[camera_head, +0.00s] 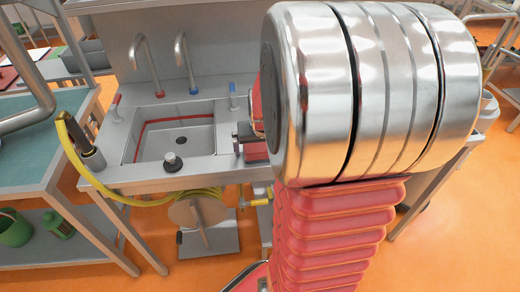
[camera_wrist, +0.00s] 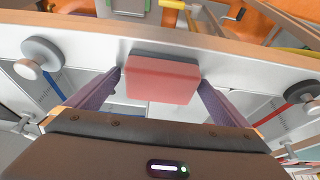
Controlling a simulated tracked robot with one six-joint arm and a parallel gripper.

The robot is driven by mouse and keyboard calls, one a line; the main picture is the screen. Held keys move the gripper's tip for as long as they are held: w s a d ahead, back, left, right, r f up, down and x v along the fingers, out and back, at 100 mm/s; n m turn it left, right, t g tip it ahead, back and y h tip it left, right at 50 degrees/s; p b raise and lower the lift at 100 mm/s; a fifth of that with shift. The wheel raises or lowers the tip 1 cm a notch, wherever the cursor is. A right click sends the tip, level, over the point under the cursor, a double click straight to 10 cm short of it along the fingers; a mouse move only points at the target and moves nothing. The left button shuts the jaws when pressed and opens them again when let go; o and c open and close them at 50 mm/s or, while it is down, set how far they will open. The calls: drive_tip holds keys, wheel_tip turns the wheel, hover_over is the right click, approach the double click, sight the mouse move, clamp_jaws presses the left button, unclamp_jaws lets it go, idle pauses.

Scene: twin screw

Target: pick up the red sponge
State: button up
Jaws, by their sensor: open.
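The red sponge (camera_wrist: 162,80) is a block with a red face and a grey side, at the upper middle of the wrist view. My gripper (camera_wrist: 158,76) is open, with one dark finger on each side of the sponge. The left fingertip looks very near the sponge's edge; whether either finger touches it I cannot tell. In the head view, part of the sponge (camera_head: 256,153) shows on the counter right of the sink, just below my gripper (camera_head: 246,134). My arm hides the rest.
The steel sink basin (camera_head: 175,141) lies left of the sponge, with a black knob (camera_head: 172,161) at its front rim. A blue-handled tap (camera_head: 233,97) stands behind the gripper. A yellow hose (camera_head: 75,145) hangs at the left. A teal-topped table (camera_head: 35,135) stands further left.

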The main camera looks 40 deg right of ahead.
sight(260, 146)
drive_tip(key=shift+c, duration=0.5)
drive_tip(key=c, duration=1.1)
drive_tip(key=shift+r, duration=0.1)
wheel_tip(260, 146, up, 10)
drive_tip(key=shift+f, duration=0.1)
